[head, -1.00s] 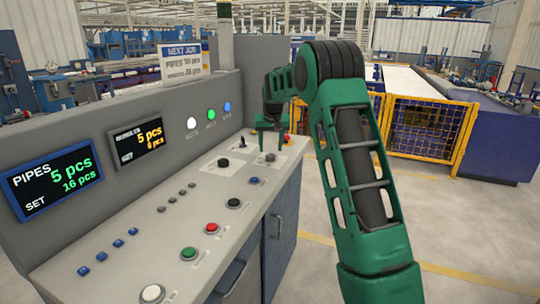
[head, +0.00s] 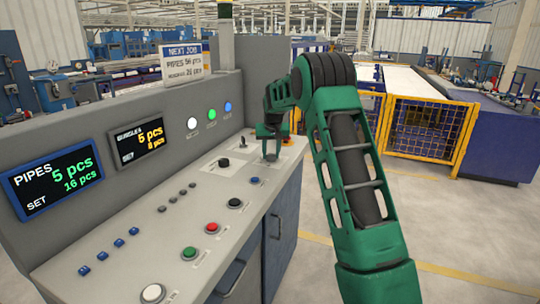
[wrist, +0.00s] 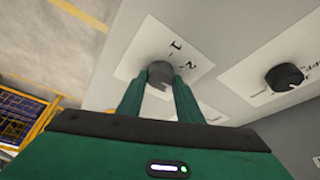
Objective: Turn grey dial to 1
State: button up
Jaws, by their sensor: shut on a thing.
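The grey dial (wrist: 160,73) sits on a white label plate (wrist: 133,66) with the marks "1" and "2" beside it. My gripper (wrist: 161,80) is shut on the dial, with one green finger on each side of it in the wrist view. The dial's pointer cannot be made out clearly. In the head view my gripper (head: 270,156) reaches down onto the far end of the grey console (head: 130,245), and there the fingers largely hide the dial.
A black dial (wrist: 284,78) stands nearby on its own plate, clear of the fingers. Several buttons, including a red button (head: 212,227) and a green button (head: 189,253), line the console front. A display panel (head: 52,180) stands at left. A yellow fence (head: 425,132) is behind.

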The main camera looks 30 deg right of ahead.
jog(key=n+y, duration=0.1)
jog(key=n, duration=0.2)
jog(key=shift+d+t, duration=0.15)
jog(key=shift+t, duration=0.15)
jog(key=n+y, duration=0.1)
jog(key=n, duration=0.2)
jog(key=shift+d+n, duration=0.1)
jog(key=shift+n, duration=0.2)
jog(key=n+y, duration=0.1)
jog(key=n, duration=0.1)
jog(key=n+y, duration=0.1)
jog(key=n, duration=0.1)
jog(key=n+g, duration=0.1)
jog(key=n, duration=0.1)
jog(key=shift+w+d+y, duration=0.15)
jog(key=shift+d+y, duration=0.1)
jog(key=shift+y, duration=0.15)
jog(key=n+g, duration=0.1)
jog(key=n, duration=0.2)
jog(key=shift+w+d+r+n+y, duration=0.1)
jog(key=shift+n+y, duration=0.3)
jog(key=shift+o, duration=0.4)
jog(key=shift+w+r+n+g+y, duration=0.15)
jog(key=shift+n+g, duration=0.15)
jog(key=shift+n, duration=0.55)
jog(key=shift+f+n+g+y, duration=0.15)
jog(key=shift+n+g, duration=0.15)
jog(key=shift+n, duration=0.55)
jog(key=shift+d+r, duration=0.1)
jog(key=shift+r, duration=0.1)
